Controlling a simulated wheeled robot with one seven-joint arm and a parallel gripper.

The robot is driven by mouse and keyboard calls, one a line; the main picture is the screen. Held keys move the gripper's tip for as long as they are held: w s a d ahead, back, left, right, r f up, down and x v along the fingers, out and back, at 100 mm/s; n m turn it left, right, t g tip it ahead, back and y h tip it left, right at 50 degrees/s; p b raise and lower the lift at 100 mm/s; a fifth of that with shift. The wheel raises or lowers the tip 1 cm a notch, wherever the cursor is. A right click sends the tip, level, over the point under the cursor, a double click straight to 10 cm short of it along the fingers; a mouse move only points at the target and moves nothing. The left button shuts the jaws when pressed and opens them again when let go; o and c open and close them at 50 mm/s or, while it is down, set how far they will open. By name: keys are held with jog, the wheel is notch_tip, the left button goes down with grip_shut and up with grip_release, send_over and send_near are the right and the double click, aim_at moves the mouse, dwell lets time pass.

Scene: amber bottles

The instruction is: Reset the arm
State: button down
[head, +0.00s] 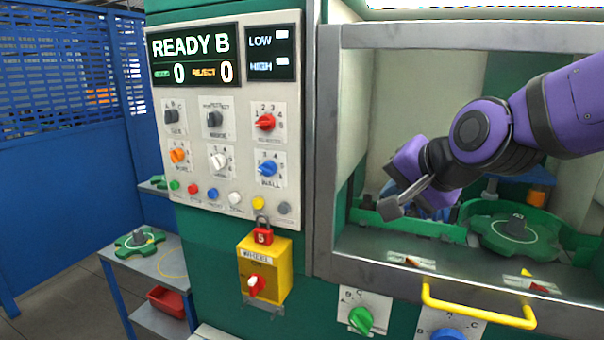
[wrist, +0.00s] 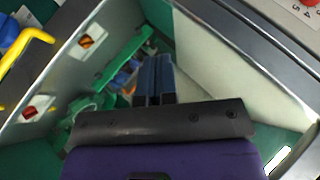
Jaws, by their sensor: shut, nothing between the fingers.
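My gripper (wrist: 154,60) shows in the wrist view with its two dark blue fingers side by side, shut and empty. In the head view my purple arm reaches from the right into the open bay of the green machine. Its black wrist joint is bent in front of the bay, and the fingertips are hard to make out there. In the wrist view the fingers point into the bay, above green parts (wrist: 122,62) and beside a pale inner wall.
The bay has a grey metal frame (head: 328,150) and a yellow handle (head: 478,312) below. A green round fixture (head: 490,236) sits inside. Left are the control panel (head: 200,120), a red padlock (head: 263,236), a yellow switch box (head: 274,290) and a side table (head: 160,268).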

jog(key=s+d+n+g+h, duration=0.3)
jog(key=s+d+n, duration=0.3)
jog(key=s+d, duration=0.9)
jog(key=shift+s+d+n+g+h, duration=0.25)
jog(key=shift+s+n+g+h, duration=0.15)
jog(key=shift+s+h, duration=0.3)
